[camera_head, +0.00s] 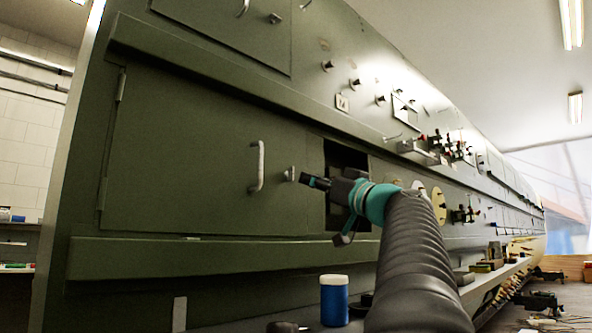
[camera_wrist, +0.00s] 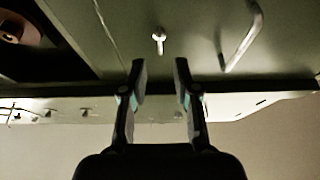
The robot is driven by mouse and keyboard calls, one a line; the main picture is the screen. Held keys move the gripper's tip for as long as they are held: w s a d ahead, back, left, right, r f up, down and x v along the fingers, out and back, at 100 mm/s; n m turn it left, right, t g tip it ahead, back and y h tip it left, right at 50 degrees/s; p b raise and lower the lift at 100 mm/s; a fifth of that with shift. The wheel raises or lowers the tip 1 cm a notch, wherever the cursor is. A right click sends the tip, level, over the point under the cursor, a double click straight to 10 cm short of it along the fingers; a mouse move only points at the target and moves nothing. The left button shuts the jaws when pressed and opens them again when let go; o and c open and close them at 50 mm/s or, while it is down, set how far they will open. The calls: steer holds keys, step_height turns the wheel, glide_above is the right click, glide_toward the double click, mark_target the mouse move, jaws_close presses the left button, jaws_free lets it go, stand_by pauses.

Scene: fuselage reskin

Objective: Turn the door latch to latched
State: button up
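The green door (camera_head: 190,160) in the fuselage side appears closed. It has a pale bar handle (camera_head: 258,167). The small door latch (camera_head: 289,174) is just right of the handle. In the wrist view the latch (camera_wrist: 159,40) is a small pale knob with a short lever, beyond my fingertips and between their lines; the handle (camera_wrist: 243,38) is to its right. My gripper (camera_head: 311,181) is close to the latch, at its right in the head view. In the wrist view my gripper (camera_wrist: 160,68) is open and empty, with a gap between its fingers. Contact with the latch is not visible.
A dark open recess (camera_head: 345,158) lies right of the door, behind my gripper. Ledges run above and below the door. A blue jar with a white lid (camera_head: 334,300) stands low in front. Small fittings (camera_head: 440,148) stick out farther along the fuselage.

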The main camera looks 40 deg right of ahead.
mark_target(293, 173)
steer(key=p+x, duration=0.2)
steer(key=x, duration=0.4)
steer(key=shift+w, duration=0.25)
jaws_close()
